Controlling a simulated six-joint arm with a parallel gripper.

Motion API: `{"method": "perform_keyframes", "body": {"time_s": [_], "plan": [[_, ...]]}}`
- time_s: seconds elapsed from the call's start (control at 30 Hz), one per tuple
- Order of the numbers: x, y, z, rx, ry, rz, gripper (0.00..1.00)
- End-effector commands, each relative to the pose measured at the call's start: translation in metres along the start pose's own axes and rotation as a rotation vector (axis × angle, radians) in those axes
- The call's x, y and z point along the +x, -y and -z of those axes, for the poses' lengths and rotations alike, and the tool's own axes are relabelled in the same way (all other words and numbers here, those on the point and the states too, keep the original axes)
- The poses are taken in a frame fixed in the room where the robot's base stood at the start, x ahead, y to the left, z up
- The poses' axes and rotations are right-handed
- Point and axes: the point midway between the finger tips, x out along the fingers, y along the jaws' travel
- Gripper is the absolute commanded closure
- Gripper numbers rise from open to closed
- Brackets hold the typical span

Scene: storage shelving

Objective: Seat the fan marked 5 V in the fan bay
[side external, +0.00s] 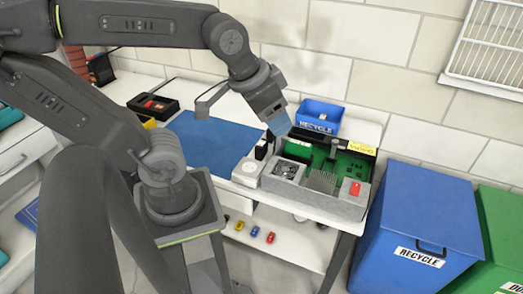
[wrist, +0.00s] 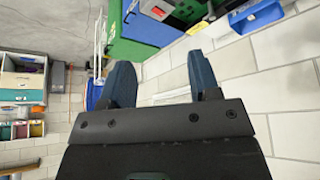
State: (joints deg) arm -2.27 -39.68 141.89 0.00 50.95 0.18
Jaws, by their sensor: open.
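My gripper (side external: 279,122) is open in the side external view, high above the back of the bench, to the upper left of an open case (side external: 330,198). In the wrist view its two blue fingers (wrist: 163,82) stand apart with nothing between them. The case has a green circuit board (side external: 330,160) and grey compartments. A dark round fan-like part (side external: 287,169) shows in its left front compartment. A pale block with a round top (side external: 247,171) stands on the bench left of the case. No 5 V mark is readable, so I cannot tell which part is that fan.
A small blue RECYCLE bin (side external: 320,116) stands behind the case. A blue mat (side external: 212,140) covers the bench to the left. A black tray (side external: 153,106) lies at the back left. Large blue (side external: 425,220) and green (side external: 500,225) bins stand right of the bench.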

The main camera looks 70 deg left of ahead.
Motion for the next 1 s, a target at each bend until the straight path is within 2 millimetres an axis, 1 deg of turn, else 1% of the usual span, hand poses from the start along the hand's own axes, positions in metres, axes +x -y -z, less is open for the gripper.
{"method": "perform_keyframes", "body": {"time_s": [0.17,0.27,0.3,0.37,0.4,0.47,0.5,0.53,0.6,0.7,0.8,0.83,0.9,1.0], "plan": [[0.036,0.042,0.033,-0.136,0.102,0.065,0.44],[0.063,0.076,0.048,-0.226,0.163,0.098,0.44],[0.074,0.091,0.052,-0.262,0.186,0.110,0.44],[0.092,0.114,0.056,-0.317,0.222,0.125,0.44],[0.104,0.131,0.057,-0.354,0.245,0.134,0.44],[0.123,0.156,0.055,-0.410,0.281,0.145,0.44],[0.135,0.173,0.052,-0.448,0.303,0.152,0.44],[0.145,0.186,0.049,-0.476,0.320,0.156,0.44],[0.166,0.214,0.039,-0.539,0.356,0.163,0.44],[0.191,0.248,0.021,-0.616,0.399,0.167,0.44],[0.209,0.271,0.005,-0.670,0.427,0.169,0.44],[0.213,0.276,0.002,-0.681,0.433,0.169,0.44],[0.219,0.284,-0.005,-0.701,0.443,0.168,0.44],[0.227,0.289,-0.011,-0.713,0.449,0.168,0.44]]}}
